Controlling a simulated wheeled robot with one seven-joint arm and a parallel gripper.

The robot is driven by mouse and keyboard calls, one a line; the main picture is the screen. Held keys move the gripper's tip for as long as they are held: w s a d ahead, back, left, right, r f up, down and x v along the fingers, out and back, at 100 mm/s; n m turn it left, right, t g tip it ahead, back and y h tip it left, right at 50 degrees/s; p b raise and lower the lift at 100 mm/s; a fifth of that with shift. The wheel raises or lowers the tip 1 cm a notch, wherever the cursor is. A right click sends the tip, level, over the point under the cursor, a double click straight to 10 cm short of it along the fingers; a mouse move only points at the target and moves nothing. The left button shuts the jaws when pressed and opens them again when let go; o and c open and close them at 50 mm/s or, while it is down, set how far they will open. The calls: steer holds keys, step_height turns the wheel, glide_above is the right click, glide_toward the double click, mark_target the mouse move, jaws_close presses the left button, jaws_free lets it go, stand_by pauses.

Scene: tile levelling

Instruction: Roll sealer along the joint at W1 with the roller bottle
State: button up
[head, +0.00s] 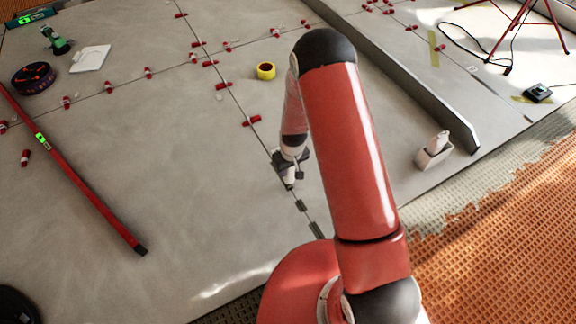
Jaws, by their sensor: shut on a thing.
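My gripper (291,164) is low over the grey tiles, left of my red arm. It is shut on a small white and dark thing, which I take to be the roller bottle (289,184); its lower end points down, near the joint. Most of the bottle is hidden by the gripper, and I cannot tell whether it touches the floor. The joint (234,101) runs from the top left down past the gripper. Short dark strips (301,206) lie along it below the gripper. No W1 label is readable.
Several red clips (251,120) stand along the joints. A yellow tape roll (266,71) lies beside the joint. A red level bar (75,173) lies at left. A white holder with a white object (435,151) stands right, by a raised grey strip (412,80).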

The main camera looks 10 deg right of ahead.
steer(key=shift+s, duration=0.2)
steer(key=shift+s+d+f, duration=0.1)
steer(key=shift+s+d, duration=0.35)
steer(key=shift+s, duration=0.5)
steer(key=shift+s+d, duration=0.35)
steer(key=shift+s, duration=0.55)
steer(key=shift+s+d, duration=0.1)
